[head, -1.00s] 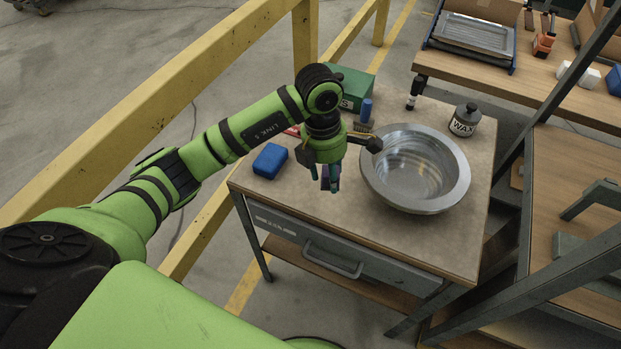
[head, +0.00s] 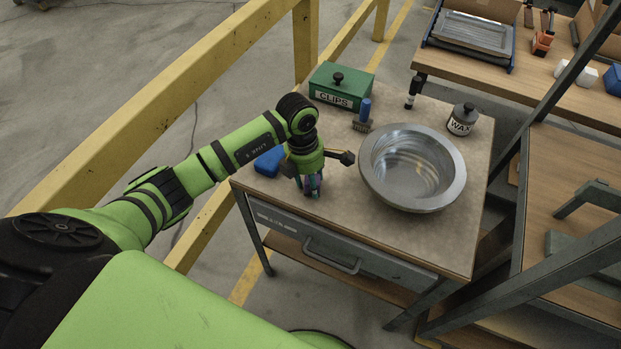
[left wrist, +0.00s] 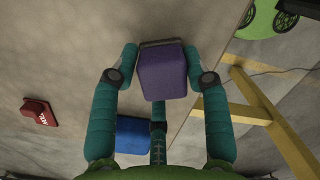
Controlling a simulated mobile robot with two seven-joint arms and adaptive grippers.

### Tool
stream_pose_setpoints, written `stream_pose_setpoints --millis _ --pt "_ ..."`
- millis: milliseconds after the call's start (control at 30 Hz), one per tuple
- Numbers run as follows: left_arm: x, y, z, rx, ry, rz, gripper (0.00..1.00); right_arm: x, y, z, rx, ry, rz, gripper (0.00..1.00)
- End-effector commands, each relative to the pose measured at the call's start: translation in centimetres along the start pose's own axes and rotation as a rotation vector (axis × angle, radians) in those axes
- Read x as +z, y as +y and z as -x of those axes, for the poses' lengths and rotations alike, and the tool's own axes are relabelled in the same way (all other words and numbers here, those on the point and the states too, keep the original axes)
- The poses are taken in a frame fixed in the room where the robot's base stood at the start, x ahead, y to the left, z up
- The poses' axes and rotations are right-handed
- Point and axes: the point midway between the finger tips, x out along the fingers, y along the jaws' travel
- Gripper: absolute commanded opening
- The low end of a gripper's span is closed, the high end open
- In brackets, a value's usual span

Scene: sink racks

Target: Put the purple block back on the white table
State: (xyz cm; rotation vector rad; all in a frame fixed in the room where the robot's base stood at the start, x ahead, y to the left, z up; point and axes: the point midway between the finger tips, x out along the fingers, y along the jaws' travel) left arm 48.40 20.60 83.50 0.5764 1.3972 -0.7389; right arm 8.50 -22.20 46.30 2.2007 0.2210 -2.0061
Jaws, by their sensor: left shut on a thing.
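The purple block (left wrist: 163,78) is between the teal fingers of my left gripper (left wrist: 159,76) in the left wrist view. The fingers are shut on its two sides. In the head view my left gripper (head: 312,186) is over the left front part of the pale-topped table (head: 345,225), and the block is mostly hidden by the fingers. I cannot tell whether the block touches the tabletop. My right gripper is not in view.
A blue block (head: 270,161) lies left behind the gripper. A metal bowl (head: 414,168) takes up the right. A green CLIPS box (head: 340,86), a brush (head: 364,115) and a WAX jar (head: 463,120) stand behind. The front tabletop is clear.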

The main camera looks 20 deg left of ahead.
Motion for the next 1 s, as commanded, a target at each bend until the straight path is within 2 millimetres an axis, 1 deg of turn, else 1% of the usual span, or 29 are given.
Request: stream_pose_setpoints --millis 33,67,100,133,467,533,600,667,1000 --pt "0.0 0.0 -0.3 0.001 0.000 0.000 0.11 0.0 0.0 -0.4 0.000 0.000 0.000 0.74" --pt "0.0 0.0 -0.3 0.000 0.000 0.000 0.51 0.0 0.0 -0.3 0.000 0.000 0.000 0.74" --pt "0.0 0.0 -0.2 0.000 0.000 0.000 0.67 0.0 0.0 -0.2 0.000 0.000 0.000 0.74" --pt "0.0 0.0 -0.2 0.000 0.000 0.000 0.71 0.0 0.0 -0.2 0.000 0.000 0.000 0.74" --pt "0.0 0.0 -0.1 0.000 0.000 0.000 0.71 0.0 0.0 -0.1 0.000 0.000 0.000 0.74" --pt "0.1 0.0 0.3 0.000 0.000 0.000 0.71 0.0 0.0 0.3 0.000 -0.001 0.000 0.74" --pt "0.1 0.1 0.8 0.003 -0.002 0.000 0.71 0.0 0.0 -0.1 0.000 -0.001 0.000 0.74" --pt "0.1 0.2 1.7 0.006 -0.003 -0.001 0.71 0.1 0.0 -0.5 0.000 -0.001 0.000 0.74" --pt "0.1 0.2 8.8 0.005 -0.003 0.000 0.71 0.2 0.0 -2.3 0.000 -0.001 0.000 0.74"
